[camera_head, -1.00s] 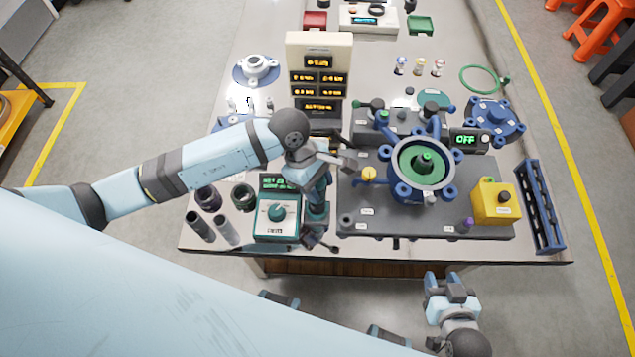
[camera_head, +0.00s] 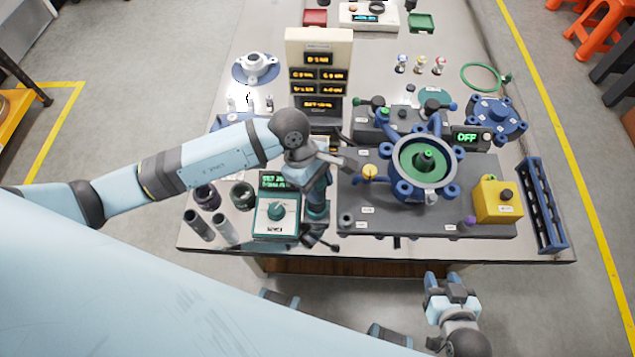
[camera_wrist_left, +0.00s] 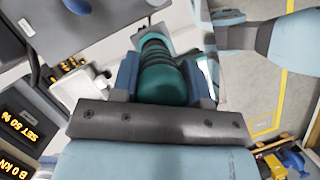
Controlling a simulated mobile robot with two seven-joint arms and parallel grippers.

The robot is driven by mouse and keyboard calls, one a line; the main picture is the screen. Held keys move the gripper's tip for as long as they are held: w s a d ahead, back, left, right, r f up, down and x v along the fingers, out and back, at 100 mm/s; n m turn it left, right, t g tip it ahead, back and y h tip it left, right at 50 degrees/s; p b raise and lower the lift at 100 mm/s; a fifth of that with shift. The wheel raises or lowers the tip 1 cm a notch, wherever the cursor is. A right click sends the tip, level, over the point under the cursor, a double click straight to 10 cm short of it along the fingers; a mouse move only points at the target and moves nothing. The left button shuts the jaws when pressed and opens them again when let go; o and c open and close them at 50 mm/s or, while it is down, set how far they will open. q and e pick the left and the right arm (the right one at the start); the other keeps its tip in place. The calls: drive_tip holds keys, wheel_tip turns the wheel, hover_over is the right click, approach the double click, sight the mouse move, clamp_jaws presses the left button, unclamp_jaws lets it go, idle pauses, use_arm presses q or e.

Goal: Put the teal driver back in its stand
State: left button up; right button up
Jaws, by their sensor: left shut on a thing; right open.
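My left gripper (camera_head: 319,172) points down beside the teal controller box and is shut on the teal driver (camera_head: 317,208). In the left wrist view, the ribbed teal body of the driver (camera_wrist_left: 162,80) sits between the two blue fingers of the gripper (camera_wrist_left: 160,72). The driver looks about upright in the head view. Dark prongs (camera_head: 318,241) show at its lower end by the table's front edge; I cannot tell whether they belong to the stand. The stand is not clearly seen. My right gripper (camera_head: 451,292) is open and empty, off the table's front edge.
The teal controller box (camera_head: 276,217) with a knob stands just left of the driver. Dark cylinders (camera_head: 204,222) stand further left. The grey fixture plate (camera_head: 400,217) with a round blue-clamped vessel (camera_head: 421,166) lies close on the right. A display tower (camera_head: 319,48) stands behind.

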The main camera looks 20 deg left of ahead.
use_arm(q)
drive_tip(key=shift+f+b, duration=0.15)
drive_tip(key=shift+b, duration=0.25)
idle(0.6)
drive_tip(key=o, duration=1.1)
wheel_tip(320, 180, up, 9)
drive_tip(key=p, duration=0.4)
drive_tip(key=shift+p, duration=0.4)
